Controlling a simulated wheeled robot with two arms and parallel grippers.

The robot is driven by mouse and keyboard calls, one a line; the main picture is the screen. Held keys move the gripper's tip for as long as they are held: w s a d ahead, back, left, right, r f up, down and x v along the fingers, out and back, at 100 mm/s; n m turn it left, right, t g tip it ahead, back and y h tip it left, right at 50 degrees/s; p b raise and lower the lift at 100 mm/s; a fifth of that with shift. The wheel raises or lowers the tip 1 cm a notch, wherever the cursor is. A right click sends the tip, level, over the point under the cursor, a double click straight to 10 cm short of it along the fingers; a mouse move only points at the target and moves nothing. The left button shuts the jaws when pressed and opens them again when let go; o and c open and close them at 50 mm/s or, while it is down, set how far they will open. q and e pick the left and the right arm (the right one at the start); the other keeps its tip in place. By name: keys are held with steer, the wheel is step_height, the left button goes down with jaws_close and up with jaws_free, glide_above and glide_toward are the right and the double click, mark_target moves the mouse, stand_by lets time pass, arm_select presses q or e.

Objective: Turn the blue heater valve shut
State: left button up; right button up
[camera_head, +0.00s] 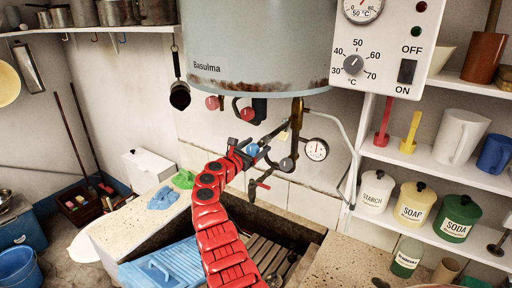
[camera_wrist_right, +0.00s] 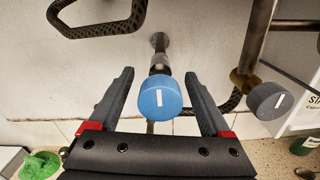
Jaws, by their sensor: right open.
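The blue heater valve (camera_head: 253,149) is a round knob on the pipework below the boiler (camera_head: 250,50). In the right wrist view, the blue knob (camera_wrist_right: 160,98) faces me, its white mark upright. My right gripper (camera_head: 253,143) is at the knob, its red arm reaching up over the trough. In the right wrist view, my right gripper (camera_wrist_right: 159,74) is open, one finger on each side of the knob, with visible gaps on both sides. I cannot tell exactly how deep the knob sits between the fingers. My left gripper is not in view.
A grey knob (camera_wrist_right: 268,101) is close right of the gripper. Two red knobs (camera_head: 212,102) (camera_head: 247,114) and a braided hose (camera_wrist_right: 100,28) are nearby. A dial gauge (camera_head: 316,149) is to the right. The stone trough (camera_head: 330,216) lies below, shelves at right.

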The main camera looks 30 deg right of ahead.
jaws_close()
steer(key=shift+f+m+b, duration=0.25)
steer(key=shift+m+b, duration=0.25)
steer(key=shift+b, duration=0.4)
steer(key=m+b, duration=1.1)
steer(key=b, duration=0.3)
steer(key=m+b, duration=0.2)
steer(key=shift+m, duration=0.4)
steer(key=shift+r+m+b, duration=0.3)
steer(key=shift+m+b, duration=0.35)
steer(key=shift+m, duration=0.75)
